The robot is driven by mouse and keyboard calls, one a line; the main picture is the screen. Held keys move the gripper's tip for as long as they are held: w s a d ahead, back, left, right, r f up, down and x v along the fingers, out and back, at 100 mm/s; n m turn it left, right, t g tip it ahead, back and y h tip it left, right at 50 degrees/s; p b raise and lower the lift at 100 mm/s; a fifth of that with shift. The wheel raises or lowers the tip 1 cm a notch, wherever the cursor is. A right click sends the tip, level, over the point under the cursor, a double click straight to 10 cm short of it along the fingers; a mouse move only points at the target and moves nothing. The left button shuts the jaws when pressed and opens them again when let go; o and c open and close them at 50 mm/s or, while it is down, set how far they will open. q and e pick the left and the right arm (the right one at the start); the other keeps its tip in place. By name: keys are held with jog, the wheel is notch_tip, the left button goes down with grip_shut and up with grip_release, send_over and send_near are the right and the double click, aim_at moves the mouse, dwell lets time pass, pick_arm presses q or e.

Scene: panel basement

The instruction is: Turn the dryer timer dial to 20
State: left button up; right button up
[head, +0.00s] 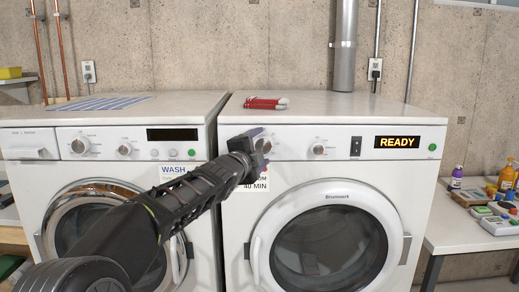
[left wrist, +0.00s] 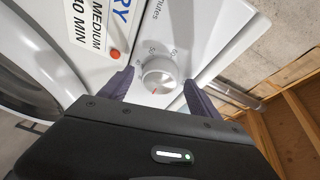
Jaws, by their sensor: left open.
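The white dryer (head: 400,165) stands on the right with a lit READY display. Its timer dial (left wrist: 160,73) is a round white knob with a red mark near its rim; in the left wrist view the printed word "minutes" and the figures 50 and 60 show beside it. My left gripper (head: 258,141) is at the dryer's panel, at its left end, and largely hides the dial in the head view. In the left wrist view its dark fingers are open, one on each side of the dial; I cannot tell whether they touch it. My right gripper is not in view.
A second knob (head: 318,148), a black switch (head: 356,142) and a green button (head: 432,147) sit further right on the panel. A washer (head: 100,170) stands to the left. Red-handled tools (head: 264,103) lie on the dryer top. A side table (head: 468,238) with bottles stands right.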

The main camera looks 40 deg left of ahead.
pick_arm(q)
jog(key=shift+s+d+b, duration=0.1)
jog(key=shift+s+b, duration=0.2)
jog(key=shift+s, duration=0.15)
jog(key=b+v, duration=0.2)
jog(key=v, duration=0.5)
jog(key=shift+w, duration=0.1)
